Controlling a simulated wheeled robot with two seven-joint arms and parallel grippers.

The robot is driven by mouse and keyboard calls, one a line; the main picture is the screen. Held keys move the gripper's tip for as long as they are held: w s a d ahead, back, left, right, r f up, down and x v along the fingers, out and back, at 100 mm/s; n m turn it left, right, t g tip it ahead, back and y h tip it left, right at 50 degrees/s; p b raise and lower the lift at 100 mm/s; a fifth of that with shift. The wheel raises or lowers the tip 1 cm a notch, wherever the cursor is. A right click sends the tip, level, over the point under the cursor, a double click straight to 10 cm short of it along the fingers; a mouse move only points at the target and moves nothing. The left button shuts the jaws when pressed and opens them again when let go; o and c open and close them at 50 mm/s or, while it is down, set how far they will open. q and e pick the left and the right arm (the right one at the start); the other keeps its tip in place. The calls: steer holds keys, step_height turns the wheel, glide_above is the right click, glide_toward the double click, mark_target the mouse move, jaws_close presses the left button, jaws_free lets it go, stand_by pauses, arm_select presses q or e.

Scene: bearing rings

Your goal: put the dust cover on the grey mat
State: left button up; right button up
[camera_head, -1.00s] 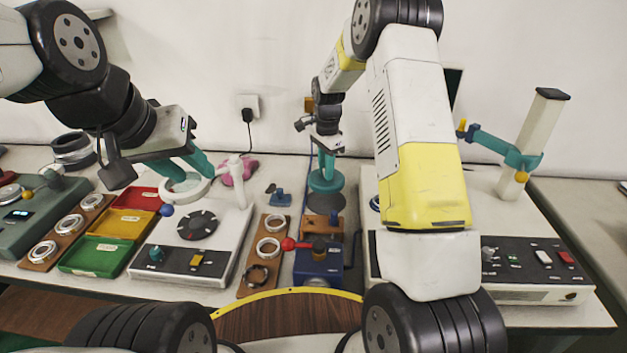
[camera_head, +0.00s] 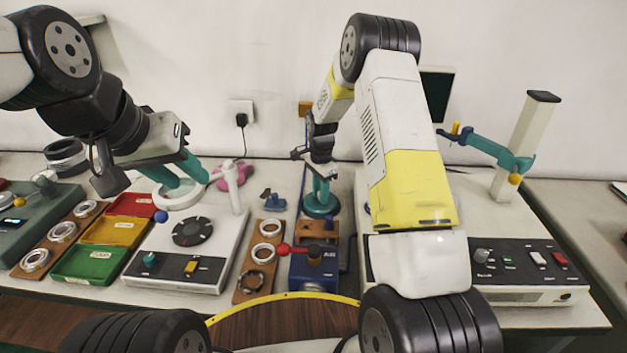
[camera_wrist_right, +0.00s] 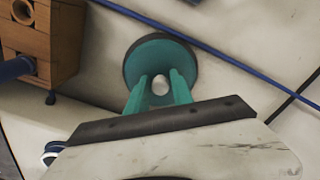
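The dust cover, a teal round disc with a pale knob, is low over the bench under my right gripper in the head view (camera_head: 321,207). It also shows in the right wrist view (camera_wrist_right: 140,62). My right gripper (camera_wrist_right: 160,84) has its two teal fingers on either side of the knob and appears closed on it. The grey mat (camera_wrist_right: 188,58) shows as a dark crescent past the disc's edge; the cover hides the rest. Whether the cover touches the mat is hard to tell. My left gripper (camera_head: 182,178) has its fingers spread at a white ring (camera_head: 180,197) on the white device.
A wooden block and blue box with a red-knobbed lever (camera_head: 314,268) stand in front of the cover. A blue cable (camera_wrist_right: 215,52) runs beside the mat. A small blue stand (camera_head: 273,201) is to the left, and a white control unit (camera_head: 520,262) to the right.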

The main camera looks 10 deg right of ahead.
steer(key=shift+o, duration=0.9)
step_height(320, 180, up, 12)
step_height(320, 180, up, 8)
steer(key=n+t, duration=0.1)
steer(key=n, duration=0.1)
glide_above(325, 207)
steer(key=s+r+n+t+y, duration=0.15)
steer(key=s+r+n, duration=0.25)
steer(key=s+r, duration=0.45)
steer(key=s+r+n+t, duration=0.1)
steer(key=s+n+t, duration=0.1)
steer(key=s, duration=0.8)
steer(key=s+r+n+t, duration=0.1)
steer(key=s+n, duration=0.4)
steer(key=s, duration=0.5)
steer(key=shift+s+d+r+n+t+y, duration=0.2)
steer(key=shift+s+r+n+t+y, duration=0.15)
steer(key=shift+r, duration=0.25)
